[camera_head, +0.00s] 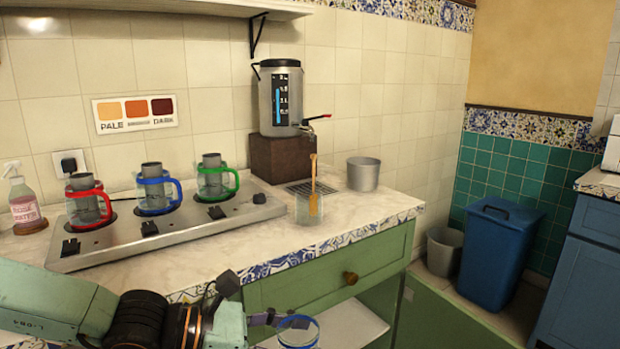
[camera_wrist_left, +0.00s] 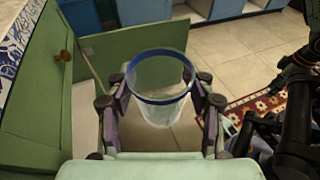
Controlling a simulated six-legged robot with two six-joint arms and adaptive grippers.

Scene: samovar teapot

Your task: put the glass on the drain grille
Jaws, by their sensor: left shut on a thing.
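A clear glass with a blue rim (camera_head: 299,333) is at the bottom of the head view, in front of the green cabinet and below the counter top. My left gripper (camera_head: 262,312) is shut on it. In the left wrist view the blue-rimmed glass (camera_wrist_left: 160,100) sits between the two fingers of my left gripper (camera_wrist_left: 160,88), its open rim showing. The drain grille (camera_head: 302,187) is a dark slotted plate set in the counter, under the tap of the metal samovar (camera_head: 281,100). My right gripper is not identifiable in either view.
A clear jar (camera_head: 304,212) with a wooden spoon (camera_head: 314,185) stands just in front of the grille. A metal pot (camera_head: 363,174) is to its right. A burner panel (camera_head: 120,240) with three colored-handled pots is left.

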